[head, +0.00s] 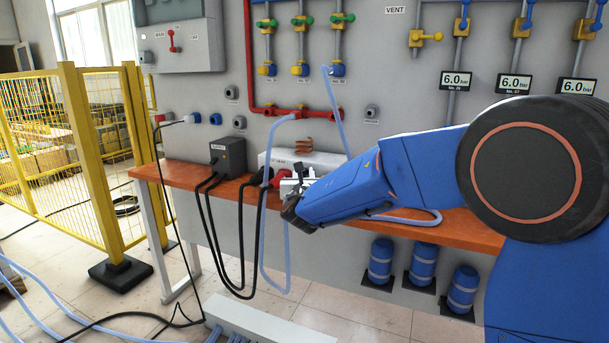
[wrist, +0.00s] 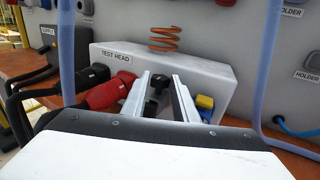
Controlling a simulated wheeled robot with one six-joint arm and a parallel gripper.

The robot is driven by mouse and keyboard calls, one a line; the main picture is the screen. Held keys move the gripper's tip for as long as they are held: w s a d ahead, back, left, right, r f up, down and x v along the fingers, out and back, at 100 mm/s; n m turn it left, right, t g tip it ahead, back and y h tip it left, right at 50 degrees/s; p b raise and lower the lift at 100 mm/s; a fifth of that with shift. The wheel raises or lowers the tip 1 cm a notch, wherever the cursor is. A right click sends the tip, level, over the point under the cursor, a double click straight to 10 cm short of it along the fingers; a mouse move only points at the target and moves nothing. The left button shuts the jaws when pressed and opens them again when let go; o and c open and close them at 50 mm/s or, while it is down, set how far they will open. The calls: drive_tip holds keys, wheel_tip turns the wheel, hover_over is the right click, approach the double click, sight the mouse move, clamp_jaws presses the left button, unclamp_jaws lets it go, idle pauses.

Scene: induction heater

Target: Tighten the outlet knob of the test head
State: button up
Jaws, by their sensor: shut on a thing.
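The white test head (wrist: 200,62) stands on the orange bench; it also shows in the head view (head: 325,160). A copper coil (wrist: 163,40) rises from its top. In the wrist view my gripper (wrist: 161,82) reaches the front face of the test head, with its two pale fingers on either side of a black knob (wrist: 158,83). The fingers are closed on this knob and partly hide it. A red plug (wrist: 106,94) sits in the front face left of the fingers. A blue and yellow fitting (wrist: 204,103) is to their right. In the head view my gripper (head: 296,182) largely hides the knob area.
Black cables (head: 212,220) run from the dark supply box (head: 229,155) and hang before the bench (head: 190,176). Clear blue hoses (head: 264,235) hang close left of my gripper and another (head: 335,105) rises behind. Blue cylinders (head: 423,265) stand below. A yellow fence (head: 95,160) is left.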

drive_tip(key=shift+h, duration=0.3)
drive_tip(key=o, duration=0.8)
drive_tip(key=shift+s, duration=0.1)
drive_tip(key=s, duration=1.7)
drive_tip(key=shift+s+d, duration=0.15)
drive_tip(key=shift+d, duration=0.05)
